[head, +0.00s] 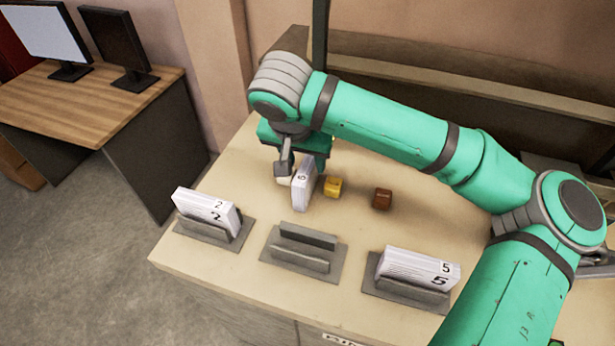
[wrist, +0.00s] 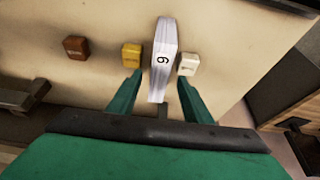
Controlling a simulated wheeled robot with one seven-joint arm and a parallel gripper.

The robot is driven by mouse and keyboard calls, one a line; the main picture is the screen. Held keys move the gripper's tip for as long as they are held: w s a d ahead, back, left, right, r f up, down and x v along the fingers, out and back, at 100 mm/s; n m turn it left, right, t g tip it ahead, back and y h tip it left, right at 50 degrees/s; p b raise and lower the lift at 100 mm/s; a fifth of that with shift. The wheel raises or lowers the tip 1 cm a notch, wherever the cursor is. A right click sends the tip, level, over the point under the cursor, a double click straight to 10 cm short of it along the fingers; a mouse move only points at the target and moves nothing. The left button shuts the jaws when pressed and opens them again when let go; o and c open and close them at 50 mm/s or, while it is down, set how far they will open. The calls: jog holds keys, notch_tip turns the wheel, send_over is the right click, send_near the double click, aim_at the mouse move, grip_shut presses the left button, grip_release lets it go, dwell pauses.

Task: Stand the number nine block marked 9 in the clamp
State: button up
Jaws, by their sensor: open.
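The number nine block (head: 303,184), a white slab with its digit on the narrow edge, stands upright on the table; it also shows in the wrist view (wrist: 163,62). My gripper (head: 291,172) is over the block. In the wrist view, my open gripper (wrist: 160,80) has one finger on each side of the block, with gaps that look open; I cannot tell whether either finger touches it. The empty clamp (head: 303,250), grey with two upright plates, sits at the front middle of the table, in front of the block.
A white block marked 2 (head: 203,207) stands in the left clamp, one marked 5 (head: 420,267) in the right clamp. A yellow cube (wrist: 131,55) and a white cube (wrist: 188,64) flank the nine block closely. A brown cube (head: 382,198) is farther right.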

aim_at(307, 165)
jog(key=shift+x, duration=1.7)
jog(key=shift+s+f, duration=0.1)
jog(key=shift+f, duration=0.15)
grip_shut()
